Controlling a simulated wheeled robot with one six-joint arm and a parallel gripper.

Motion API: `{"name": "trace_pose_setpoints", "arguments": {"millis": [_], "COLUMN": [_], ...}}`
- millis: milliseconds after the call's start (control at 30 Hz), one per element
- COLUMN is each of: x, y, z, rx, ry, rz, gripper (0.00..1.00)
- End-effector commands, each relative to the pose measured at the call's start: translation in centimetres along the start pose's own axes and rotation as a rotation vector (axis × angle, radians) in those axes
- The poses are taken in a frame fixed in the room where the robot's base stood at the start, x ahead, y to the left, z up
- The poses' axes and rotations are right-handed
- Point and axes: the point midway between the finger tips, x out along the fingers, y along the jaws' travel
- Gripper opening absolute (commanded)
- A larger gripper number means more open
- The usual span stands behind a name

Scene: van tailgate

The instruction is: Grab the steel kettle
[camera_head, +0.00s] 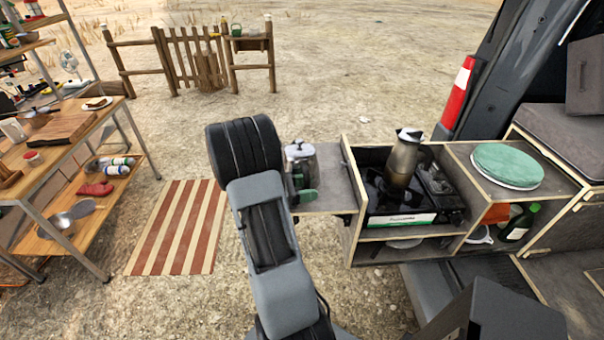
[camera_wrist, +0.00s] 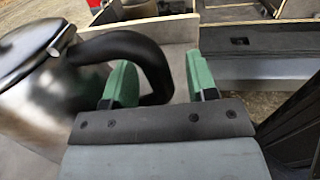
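The steel kettle (camera_head: 301,153) stands on the side shelf left of the stove box, partly hidden by my arm in the head view. In the wrist view, its shiny body (camera_wrist: 38,95) fills the left side, with a lid and knob on top. Its thick black handle (camera_wrist: 152,62) curves to the right and comes down between my two green fingers. My gripper (camera_wrist: 160,85) is open, its fingers apart on either side of the handle's outer part. A gap shows between the handle and the right finger. A green finger also shows beside the kettle in the head view.
A second metal pot (camera_head: 404,160) stands on the stove (camera_head: 400,218) to the right. A wooden work table (camera_head: 40,190) is at left, beyond a striped mat (camera_head: 178,228).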

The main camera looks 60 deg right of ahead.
Motion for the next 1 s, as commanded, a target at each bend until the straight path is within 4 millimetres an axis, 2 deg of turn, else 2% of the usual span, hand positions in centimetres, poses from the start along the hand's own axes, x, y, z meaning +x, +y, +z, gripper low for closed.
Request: {"name": "trace_pose_setpoints", "arguments": {"millis": [67,533,1000], "x": [-0.01,-0.03,-0.05], "y": [0.0,0.01,0.03], "z": [0.01,0.02,0.22], "rx": [0.0,0.0,0.002], "ry": [0.0,0.0,0.0], "rz": [0.0,0.0,0.0], "gripper": [0.45,0.0,0.0]}}
